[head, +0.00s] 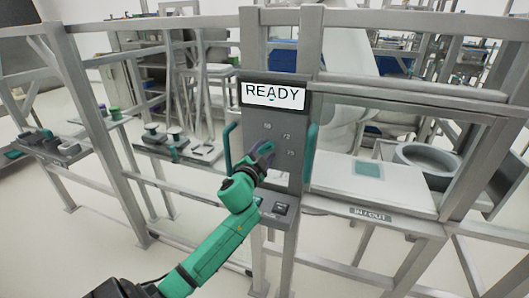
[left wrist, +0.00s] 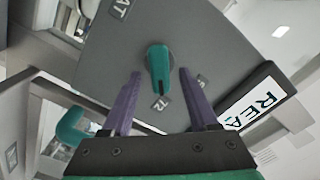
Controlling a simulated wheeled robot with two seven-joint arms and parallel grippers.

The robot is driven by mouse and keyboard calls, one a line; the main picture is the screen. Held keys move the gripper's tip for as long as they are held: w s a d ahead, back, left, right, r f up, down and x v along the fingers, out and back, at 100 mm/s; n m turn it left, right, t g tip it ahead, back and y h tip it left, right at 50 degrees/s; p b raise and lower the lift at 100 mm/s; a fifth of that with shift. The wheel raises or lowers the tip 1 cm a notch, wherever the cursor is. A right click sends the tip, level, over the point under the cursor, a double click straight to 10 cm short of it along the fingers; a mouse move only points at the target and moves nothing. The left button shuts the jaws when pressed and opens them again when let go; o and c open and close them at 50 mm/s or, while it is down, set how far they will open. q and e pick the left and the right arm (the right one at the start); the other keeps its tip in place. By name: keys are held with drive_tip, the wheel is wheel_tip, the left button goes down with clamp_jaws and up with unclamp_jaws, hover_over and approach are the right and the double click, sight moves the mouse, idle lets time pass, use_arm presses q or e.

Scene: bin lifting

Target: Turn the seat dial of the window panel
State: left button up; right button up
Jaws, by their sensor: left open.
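The window panel (head: 258,122) is a grey upright board with a white READY display (head: 273,95) at its top. In the left wrist view the seat dial (left wrist: 158,66) is a teal knob on the grey panel face (left wrist: 205,45). My left gripper (head: 268,150) is in front of the panel and hides most of the dial in the head view. Its purple fingers are open, one on each side of the dial, with visible gaps in the left wrist view. My right gripper is not in view.
Teal handles (head: 228,148) stand at both sides of the panel. A small shelf (head: 275,207) juts out below it. Grey frame posts surround the panel.

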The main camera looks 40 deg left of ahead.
use_arm(q)
drive_tip(key=shift+s, duration=0.1)
drive_tip(key=shift+s+d+f, duration=0.1)
drive_tip(key=shift+s+d, duration=0.05)
drive_tip(key=shift+s, duration=0.1)
drive_tip(key=b+v, duration=0.3)
drive_tip(key=v, duration=1)
drive_tip(key=shift+s+d+b, duration=0.15)
drive_tip(key=shift+s+b, duration=0.15)
drive_tip(key=shift+s, duration=0.05)
